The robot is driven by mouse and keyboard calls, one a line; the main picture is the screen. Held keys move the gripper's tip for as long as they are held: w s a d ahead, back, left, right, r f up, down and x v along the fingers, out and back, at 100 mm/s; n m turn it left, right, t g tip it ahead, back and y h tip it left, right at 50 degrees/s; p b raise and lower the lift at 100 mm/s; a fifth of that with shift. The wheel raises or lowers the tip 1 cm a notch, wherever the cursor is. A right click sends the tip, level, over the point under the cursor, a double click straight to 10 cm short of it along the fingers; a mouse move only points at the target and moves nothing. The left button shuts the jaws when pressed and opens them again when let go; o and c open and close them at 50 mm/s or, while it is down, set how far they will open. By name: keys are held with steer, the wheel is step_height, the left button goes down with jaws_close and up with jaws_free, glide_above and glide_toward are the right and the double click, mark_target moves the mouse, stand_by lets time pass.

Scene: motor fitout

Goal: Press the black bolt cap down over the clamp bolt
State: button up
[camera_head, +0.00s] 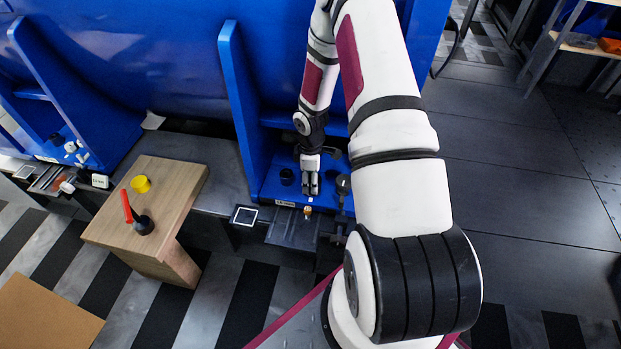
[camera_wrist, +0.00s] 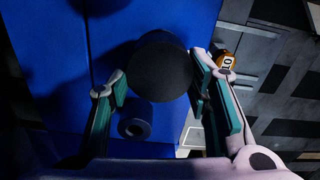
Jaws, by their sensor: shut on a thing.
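My gripper (camera_head: 311,190) is low over the blue base plate of the near bracket, pointing down. In the wrist view, its two fingers (camera_wrist: 160,88) are shut on the sides of a round black cap (camera_wrist: 162,70), whose dark flat face is toward the camera. In the head view, the held cap is hard to make out between the fingers. No clamp bolt can be made out; whatever is under the cap is hidden. I cannot tell whether the cap touches anything below.
A black ring-like part (camera_wrist: 134,123), also in the head view (camera_head: 287,176), stands on the blue plate beside my gripper. A dark knobbed part (camera_head: 343,184) is to the right. An orange numbered piece (camera_head: 307,211) is in front. A wooden stand (camera_head: 180,190) is at left.

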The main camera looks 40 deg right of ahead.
steer(key=shift+f+b, duration=0.7)
steer(key=shift+f, duration=0.35)
steer(key=o, duration=1)
step_height(320, 180, up, 12)
steer(key=shift+r, duration=0.1)
